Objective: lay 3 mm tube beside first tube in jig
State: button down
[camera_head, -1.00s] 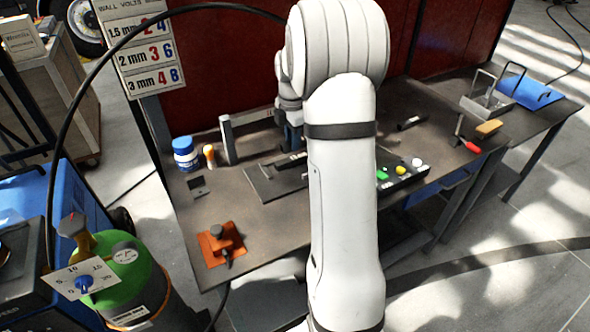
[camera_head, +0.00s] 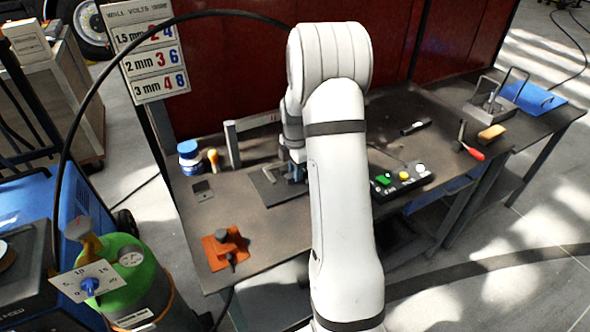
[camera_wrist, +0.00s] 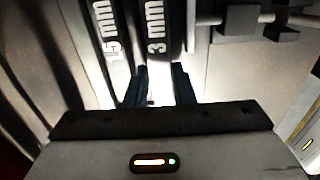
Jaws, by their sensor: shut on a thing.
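In the wrist view, the dark tube labelled "3 mm" (camera_wrist: 157,30) runs away from me between the fingers of my gripper (camera_wrist: 158,85), which is shut on it. Another dark tube (camera_wrist: 106,30), whose label seems to read 1.5 mm, lies just to its left, roughly parallel with a narrow gap. In the head view, my gripper (camera_head: 293,174) is low over the dark jig plate (camera_head: 266,196) on the bench, partly hidden by my arm. I cannot tell whether the 3 mm tube touches the jig.
A rod with dark blocks (camera_wrist: 285,32) lies right of the tubes. A gas bottle (camera_head: 135,275) stands at front left.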

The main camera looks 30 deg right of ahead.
jog(key=shift+f, duration=0.2)
jog(key=c, duration=1.5)
grip_release()
jog(key=shift+r, duration=0.1)
notch_tip(320, 180, up, 12)
jog(key=f, duration=0.1)
jog(key=s+a+r+m+t, duration=0.1)
jog(key=s+a+r+m, duration=0.75)
jog(key=s, duration=0.25)
jog(key=s+a+m, duration=0.2)
jog(key=s+m, duration=0.1)
jog(key=s, duration=0.2)
jog(key=s+a+f+m+t, duration=0.1)
jog(key=s+a+m, duration=0.2)
jog(key=s, duration=0.2)
jog(key=s+a+f+m+t, duration=0.1)
jog(key=s+a+m, duration=0.1)
jog(key=s+m, duration=0.2)
jog(key=shift+s+a+b, duration=0.25)
jog(key=shift+s+b, duration=0.15)
jog(key=shift+s, duration=0.2)
